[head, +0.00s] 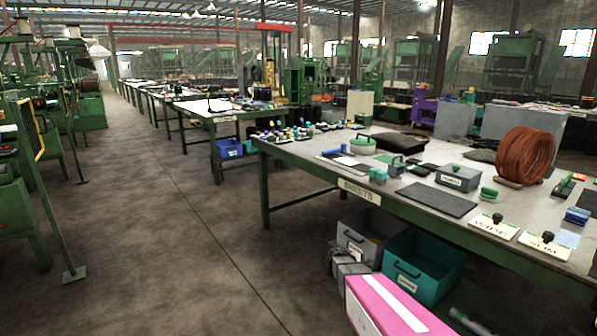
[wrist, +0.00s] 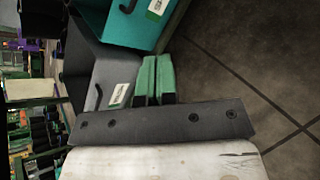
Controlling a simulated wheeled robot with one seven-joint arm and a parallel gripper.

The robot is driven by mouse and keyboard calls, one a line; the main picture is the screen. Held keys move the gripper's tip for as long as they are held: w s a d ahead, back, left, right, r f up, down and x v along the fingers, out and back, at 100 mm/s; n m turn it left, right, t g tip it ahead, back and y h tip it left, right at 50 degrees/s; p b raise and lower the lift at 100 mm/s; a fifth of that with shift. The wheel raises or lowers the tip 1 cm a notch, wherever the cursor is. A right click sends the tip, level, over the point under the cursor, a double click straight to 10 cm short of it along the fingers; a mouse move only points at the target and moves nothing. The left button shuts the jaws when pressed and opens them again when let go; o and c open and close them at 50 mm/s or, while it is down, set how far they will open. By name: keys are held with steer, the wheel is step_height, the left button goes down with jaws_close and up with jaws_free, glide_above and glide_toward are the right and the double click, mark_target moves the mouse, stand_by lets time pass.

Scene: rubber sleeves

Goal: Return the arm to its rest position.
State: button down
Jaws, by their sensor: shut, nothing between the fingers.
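My gripper (wrist: 157,62) shows in the wrist view as two green fingers lying side by side, shut with nothing between them. Behind them are the dark mounting bar and the worn pale housing of my gripper. Beyond the fingertips are a grey bin (wrist: 117,66) and a teal bin (wrist: 136,22), both with white labels. I cannot tell if the fingers touch the grey bin. In the head view I cannot clearly make out my gripper or its rest position.
In the head view a long workbench (head: 418,216) carries tools, signs and an orange coil (head: 525,155). The grey bin (head: 358,238) and teal bin (head: 425,268) stand under it. A pink box-like shape (head: 372,308) is in front. The aisle floor (head: 165,215) at left is clear.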

steer(key=s+a+r+m+g+y, duration=0.1)
steer(key=s+a+r+m+y, duration=0.2)
steer(key=s, duration=0.4)
steer(key=s+a+r+m+g+y, duration=0.1)
steer(key=s+a+r+m+y, duration=0.2)
steer(key=s, duration=0.4)
steer(key=s+a+r+m+g+y, duration=0.1)
steer(key=s+a+r+m+y, duration=0.2)
steer(key=s+a+m+y, duration=0.2)
steer(key=shift+s+m, duration=0.95)
steer(key=shift+m, duration=0.15)
steer(key=shift+a+r, duration=0.1)
